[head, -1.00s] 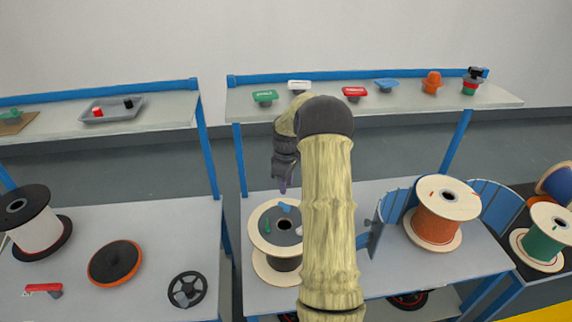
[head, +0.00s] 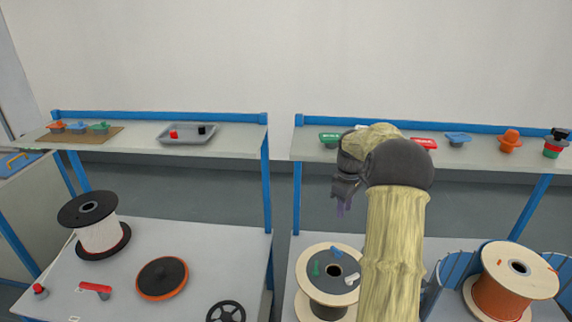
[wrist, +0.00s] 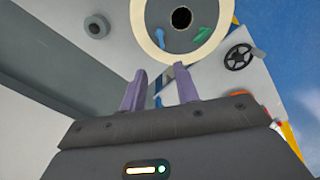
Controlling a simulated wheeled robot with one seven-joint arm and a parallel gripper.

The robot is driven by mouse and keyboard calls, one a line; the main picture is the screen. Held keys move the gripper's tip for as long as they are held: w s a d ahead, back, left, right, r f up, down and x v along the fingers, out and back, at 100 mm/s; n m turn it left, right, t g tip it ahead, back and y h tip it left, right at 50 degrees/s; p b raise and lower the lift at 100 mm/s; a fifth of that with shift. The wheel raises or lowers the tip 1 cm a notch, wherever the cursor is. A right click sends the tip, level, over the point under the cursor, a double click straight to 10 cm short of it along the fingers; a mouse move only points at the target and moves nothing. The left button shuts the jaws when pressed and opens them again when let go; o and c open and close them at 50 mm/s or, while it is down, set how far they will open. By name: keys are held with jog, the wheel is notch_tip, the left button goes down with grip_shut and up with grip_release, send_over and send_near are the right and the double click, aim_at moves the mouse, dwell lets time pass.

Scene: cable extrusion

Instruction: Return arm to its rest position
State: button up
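My gripper (head: 343,200) hangs at the end of my raised, yellow-covered arm, in front of the right shelf and above the right bench. In the wrist view its two purple fingers (wrist: 159,90) are spread apart with nothing between them. The large spool with a cream rim (head: 316,262) lies below it on the right bench, and it also shows in the wrist view (wrist: 141,30). My arm hides part of that spool and part of the shelf.
The right shelf (head: 475,160) carries signs and small parts close behind my arm. An orange spool (head: 500,300) stands right of my arm. The left bench (head: 200,245) holds a white spool (head: 97,235), an orange-rimmed disc (head: 162,277) and a black handwheel (head: 226,313).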

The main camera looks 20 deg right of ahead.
jog(key=s+a+r+m+t+p, duration=0.1)
jog(key=s+a, duration=0.2)
jog(key=a, duration=0.5)
jog(key=s+a+r+m, duration=0.1)
jog(key=s+a, duration=0.3)
jog(key=a, duration=0.4)
jog(key=s+a+m, duration=0.2)
jog(key=s+a, duration=0.3)
jog(key=s, duration=0.2)
jog(key=s+a+m+t+p, duration=0.1)
jog(key=s+a+m, duration=0.1)
jog(key=s+a, duration=0.3)
jog(key=s, duration=0.3)
jog(key=shift+a+f+t, duration=0.15)
jog(key=shift+f+t, duration=0.15)
jog(key=shift+f, duration=0.1)
